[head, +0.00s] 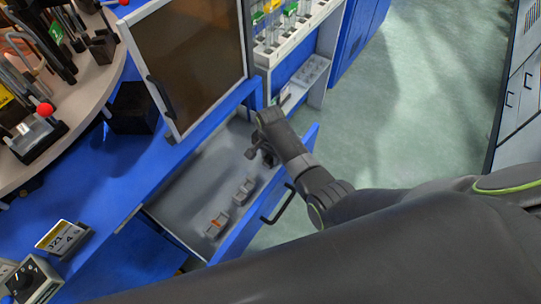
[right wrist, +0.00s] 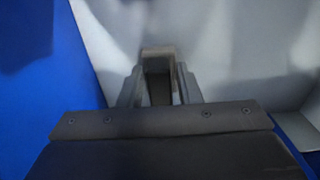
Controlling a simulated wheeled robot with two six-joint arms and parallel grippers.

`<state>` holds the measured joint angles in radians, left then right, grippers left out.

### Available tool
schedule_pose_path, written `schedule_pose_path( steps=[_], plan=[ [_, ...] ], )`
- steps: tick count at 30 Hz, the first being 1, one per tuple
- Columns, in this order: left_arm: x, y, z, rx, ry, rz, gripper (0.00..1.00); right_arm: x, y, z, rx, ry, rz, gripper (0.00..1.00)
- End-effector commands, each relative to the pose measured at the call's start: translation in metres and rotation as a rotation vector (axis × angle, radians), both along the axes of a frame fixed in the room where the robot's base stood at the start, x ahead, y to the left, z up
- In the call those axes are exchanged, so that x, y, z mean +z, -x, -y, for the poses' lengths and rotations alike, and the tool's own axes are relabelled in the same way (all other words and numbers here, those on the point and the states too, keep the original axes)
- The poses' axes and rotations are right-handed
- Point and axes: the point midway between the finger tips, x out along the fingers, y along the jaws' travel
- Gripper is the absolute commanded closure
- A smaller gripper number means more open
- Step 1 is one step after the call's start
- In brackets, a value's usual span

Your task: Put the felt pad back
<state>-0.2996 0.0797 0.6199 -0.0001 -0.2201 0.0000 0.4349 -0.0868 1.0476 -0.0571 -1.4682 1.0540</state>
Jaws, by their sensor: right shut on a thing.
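My right gripper (head: 265,157) is over the far end of the open drawer (head: 190,190), pointing down into it. In the right wrist view its fingers (right wrist: 158,90) are shut on a small grey-brown block (right wrist: 158,55), which I take to be the felt pad; its shape is mostly hidden between the fingers. In the head view the held piece is too small and dark to make out. Whether it touches the drawer floor, I cannot tell. My left gripper is not in view.
Two small grey holders (head: 244,191) sit in the drawer; the nearer one (head: 216,224) has an orange part. The drawer front has a dark handle (head: 277,204). A dark framed panel (head: 190,55) stands behind, and a tube rack (head: 290,25) at the back. The drawer's left floor is clear.

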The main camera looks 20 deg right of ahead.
Motion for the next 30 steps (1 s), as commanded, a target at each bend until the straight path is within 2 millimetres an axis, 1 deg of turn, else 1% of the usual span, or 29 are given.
schedule_pose_path(
  steps=[1,2,6,7,14,19,23,30],
  plan=[
    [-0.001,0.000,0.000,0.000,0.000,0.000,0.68,-0.002,0.000,0.000,0.000,0.001,-0.001,0.90],
    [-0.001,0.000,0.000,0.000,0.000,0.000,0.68,-0.003,0.000,0.000,0.000,0.001,-0.001,0.68],
    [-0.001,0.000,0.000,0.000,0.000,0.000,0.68,-0.002,0.000,0.000,0.000,0.001,-0.001,0.49],
    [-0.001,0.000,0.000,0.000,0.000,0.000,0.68,-0.002,0.000,0.000,0.000,0.001,-0.001,0.47],
    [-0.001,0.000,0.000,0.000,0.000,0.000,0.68,-0.002,0.000,0.000,0.000,0.001,-0.001,0.47],
    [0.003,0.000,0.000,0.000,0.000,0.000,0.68,0.008,0.000,0.000,0.000,0.000,0.001,0.47],
    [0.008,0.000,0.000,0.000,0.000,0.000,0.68,0.029,-0.001,0.000,-0.001,0.000,0.004,0.47],
    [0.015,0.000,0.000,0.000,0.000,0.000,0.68,0.079,-0.001,0.000,-0.001,0.000,0.004,0.47]
  ],
)
